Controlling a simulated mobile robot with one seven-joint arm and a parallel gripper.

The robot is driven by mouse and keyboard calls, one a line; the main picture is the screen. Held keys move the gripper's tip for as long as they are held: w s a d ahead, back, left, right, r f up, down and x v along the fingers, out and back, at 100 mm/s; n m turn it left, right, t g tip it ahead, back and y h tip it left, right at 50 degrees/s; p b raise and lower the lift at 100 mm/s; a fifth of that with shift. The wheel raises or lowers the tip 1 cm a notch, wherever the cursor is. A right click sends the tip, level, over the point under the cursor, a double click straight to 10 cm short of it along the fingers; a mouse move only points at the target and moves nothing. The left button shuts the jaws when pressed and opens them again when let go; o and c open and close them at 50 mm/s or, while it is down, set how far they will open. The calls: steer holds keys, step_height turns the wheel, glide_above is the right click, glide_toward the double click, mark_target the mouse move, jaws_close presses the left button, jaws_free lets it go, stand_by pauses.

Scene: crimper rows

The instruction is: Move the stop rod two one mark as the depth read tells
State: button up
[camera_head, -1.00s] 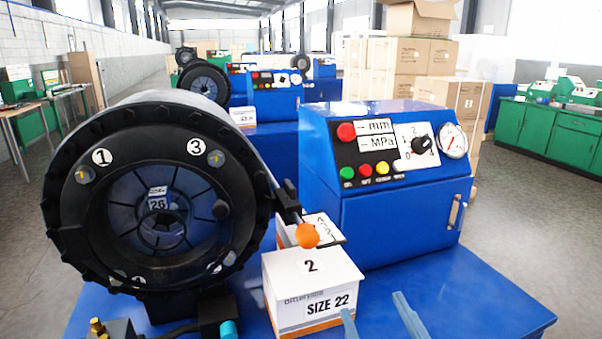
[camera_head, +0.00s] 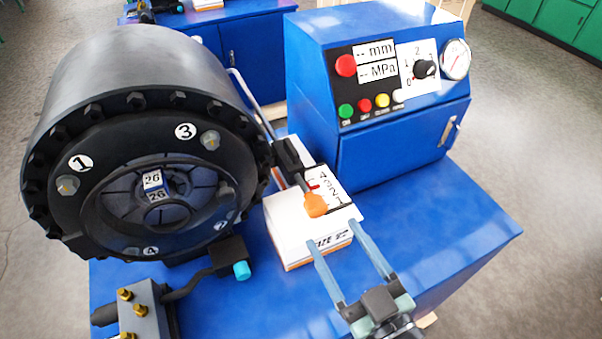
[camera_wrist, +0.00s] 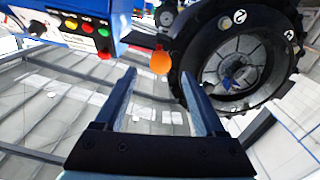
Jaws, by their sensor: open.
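The stop rod with its orange knob (camera_head: 314,204) runs from a black holder beside the crimper head, over a white scale plate (camera_head: 341,204) numbered 1 to 4 with a red mark. The exact mark is too small to tell. The knob also shows in the wrist view (camera_wrist: 160,62). The depth read on the blue cabinet (camera_head: 374,50) shows dashes before mm, and dashes before MPa. My gripper (camera_head: 333,233) is open and empty, its fingertips in front of the knob. In the wrist view the knob appears between and beyond the fingertips (camera_wrist: 158,75); no contact is visible.
A white box (camera_head: 300,235) stands just under the knob. The round black crimper head (camera_head: 155,150), with numbered bolts and dies marked 26, is at the left. A valve block (camera_head: 142,310) sits at front left. The blue bench top (camera_head: 450,225) is clear at right.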

mark_target(309, 194)
steer(key=p+x, duration=0.4)
steer(key=x, duration=0.6)
steer(key=shift+r, duration=0.15)
steer(key=shift+w+a+f, duration=0.2)
steer(key=shift+w+a, duration=0.2)
steer(key=shift+w, duration=0.2)
steer(key=shift+c, duration=0.2)
jaws_close()
stand_by(0.3)
